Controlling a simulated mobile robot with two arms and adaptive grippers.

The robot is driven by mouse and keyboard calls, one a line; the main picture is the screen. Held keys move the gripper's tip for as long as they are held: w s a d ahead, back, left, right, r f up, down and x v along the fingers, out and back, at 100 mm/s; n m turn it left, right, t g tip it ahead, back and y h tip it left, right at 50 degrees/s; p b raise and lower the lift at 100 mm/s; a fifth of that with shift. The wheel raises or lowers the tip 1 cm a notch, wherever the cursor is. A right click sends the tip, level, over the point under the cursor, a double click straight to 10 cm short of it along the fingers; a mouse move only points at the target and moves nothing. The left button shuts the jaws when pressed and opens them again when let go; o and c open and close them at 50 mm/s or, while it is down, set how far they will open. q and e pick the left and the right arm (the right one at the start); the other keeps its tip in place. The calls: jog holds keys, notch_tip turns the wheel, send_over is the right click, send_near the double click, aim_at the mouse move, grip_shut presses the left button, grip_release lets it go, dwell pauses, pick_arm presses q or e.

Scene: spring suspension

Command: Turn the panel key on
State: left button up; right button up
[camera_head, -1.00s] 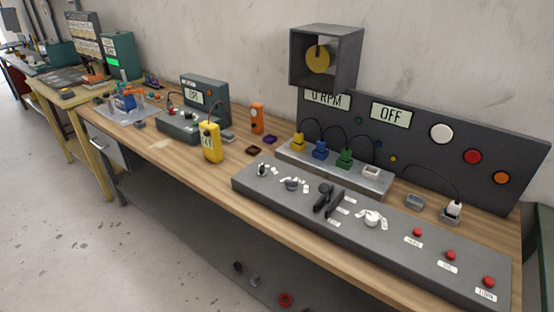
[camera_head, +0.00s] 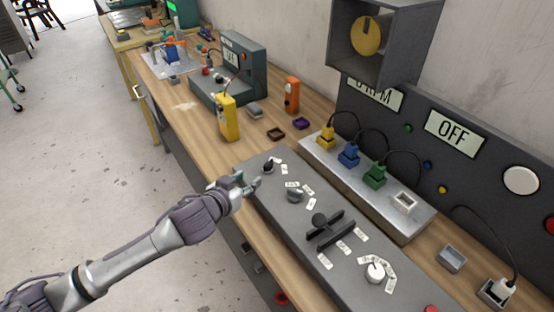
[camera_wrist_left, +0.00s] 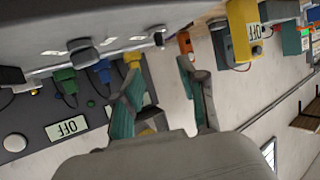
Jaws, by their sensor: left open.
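The grey control panel (camera_head: 300,245) lies along the bench front. At its left end is a small black key-like knob (camera_head: 268,166) with white labels beside it. A dark rotary knob (camera_head: 295,196) sits further right on the panel. My left gripper (camera_head: 247,183) is open and empty at the panel's left front edge, just left of the key-like knob and apart from it. In the left wrist view its two teal-padded fingers (camera_wrist_left: 168,108) are spread, with nothing between them. That view shows the panel upside down, with the small dark knob (camera_wrist_left: 158,38) at its end. The wall display (camera_head: 454,133) reads OFF.
A black lever switch (camera_head: 330,230) and a white dial (camera_head: 375,272) stand on the panel. Behind are yellow, blue and green plugs (camera_head: 375,174) in a metal strip. A yellow meter (camera_head: 228,117) stands on the bench to the left. Open floor lies in front.

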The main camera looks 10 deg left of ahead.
pick_arm(q)
send_near(265, 165)
jog(key=x, duration=0.2)
jog(key=shift+w+d+p, duration=0.1)
jog(key=shift+w+p, duration=0.15)
jog(key=shift+p, duration=0.15)
jog(key=x, duration=0.6)
jog(key=shift+w+d+f, duration=0.15)
jog(key=shift+p+x, duration=0.3)
jog(key=shift+x, duration=0.55)
pick_arm(e)
jog(key=shift+s+a+r, duration=0.2)
jog(key=shift+r, duration=0.6)
pick_arm(q)
jog(key=c, duration=0.7)
grip_shut()
pick_arm(e)
jog(key=shift+s+a, duration=0.1)
jog(key=shift+a, duration=0.2)
